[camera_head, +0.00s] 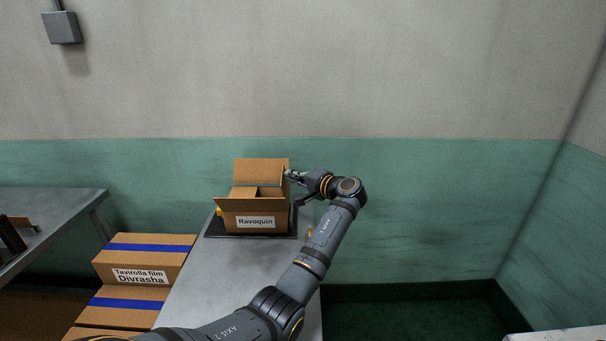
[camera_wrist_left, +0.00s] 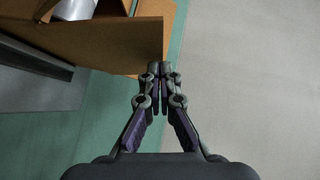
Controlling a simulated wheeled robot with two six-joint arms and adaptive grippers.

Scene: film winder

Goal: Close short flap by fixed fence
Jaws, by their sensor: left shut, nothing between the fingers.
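An open cardboard box (camera_head: 238,221) labelled Ravoquin stands on a dark base plate on the metal table. Its tall back flap (camera_head: 259,171) stands up, and its front flap (camera_head: 246,204) tilts out toward me. My left gripper (camera_head: 287,173) is shut and empty at the box's right side, beside the right end of the back flap. In the left wrist view the shut fingertips (camera_wrist_left: 160,68) are at the edge of a brown cardboard flap (camera_wrist_left: 115,43); I cannot tell whether they touch. Part of the box's right side is hidden by my arm. My right gripper is not in view.
The metal table (camera_head: 205,278) is clear in front of the box. Stacked cartons with blue tape (camera_head: 150,247) stand left of the table. Another metal table (camera_head: 62,204) is at far left. A green and grey wall (camera_head: 430,190) rises behind.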

